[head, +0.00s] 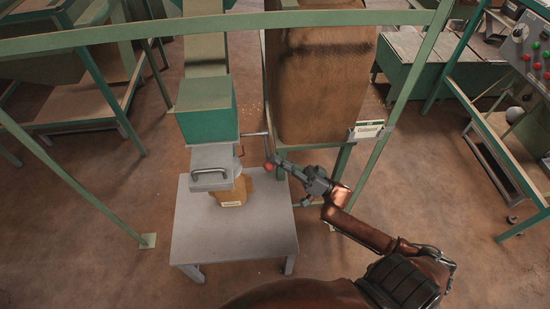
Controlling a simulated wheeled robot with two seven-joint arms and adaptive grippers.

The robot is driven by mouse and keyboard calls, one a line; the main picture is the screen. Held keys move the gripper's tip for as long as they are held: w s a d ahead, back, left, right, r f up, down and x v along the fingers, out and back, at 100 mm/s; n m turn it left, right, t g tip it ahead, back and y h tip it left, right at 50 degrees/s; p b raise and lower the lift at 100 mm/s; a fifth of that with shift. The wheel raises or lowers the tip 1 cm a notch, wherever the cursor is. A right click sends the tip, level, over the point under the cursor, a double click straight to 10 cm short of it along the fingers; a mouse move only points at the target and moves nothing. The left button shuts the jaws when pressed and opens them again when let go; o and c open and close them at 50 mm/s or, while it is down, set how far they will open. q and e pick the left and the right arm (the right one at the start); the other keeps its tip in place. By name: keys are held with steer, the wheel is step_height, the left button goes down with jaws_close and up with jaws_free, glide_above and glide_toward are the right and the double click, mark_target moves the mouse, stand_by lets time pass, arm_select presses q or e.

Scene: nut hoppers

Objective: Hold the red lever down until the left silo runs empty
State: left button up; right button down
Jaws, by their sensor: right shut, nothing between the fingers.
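The red lever (268,166) shows as a small red knob beside the teal hopper box (207,108), with a thin grey rod (254,134) above it. My right gripper (277,162) is shut with nothing in it. Its fingertips are right at the knob's right side; I cannot tell whether they touch it. The teal box sits over a grey unit with a dark handle (210,172). Which container is the left silo, and how full it is, I cannot tell. My left gripper is not in view.
A grey table (260,240) stands under the unit, with a labelled brown box or bag (231,193) on it. A tall brown container (318,80) stands behind my right gripper. Green frame posts (392,120) and a button panel (535,50) are at right. Floor at lower left is clear.

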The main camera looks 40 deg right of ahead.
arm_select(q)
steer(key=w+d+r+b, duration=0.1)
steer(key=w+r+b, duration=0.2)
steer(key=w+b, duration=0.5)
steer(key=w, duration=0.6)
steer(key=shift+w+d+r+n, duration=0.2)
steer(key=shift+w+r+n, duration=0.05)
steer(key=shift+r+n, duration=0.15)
arm_select(e)
step_height(320, 180, down, 9)
steer(key=n+g+y, duration=0.6)
steer(key=n+g, duration=0.1)
steer(key=n, duration=0.5)
steer(key=shift+r, duration=0.15)
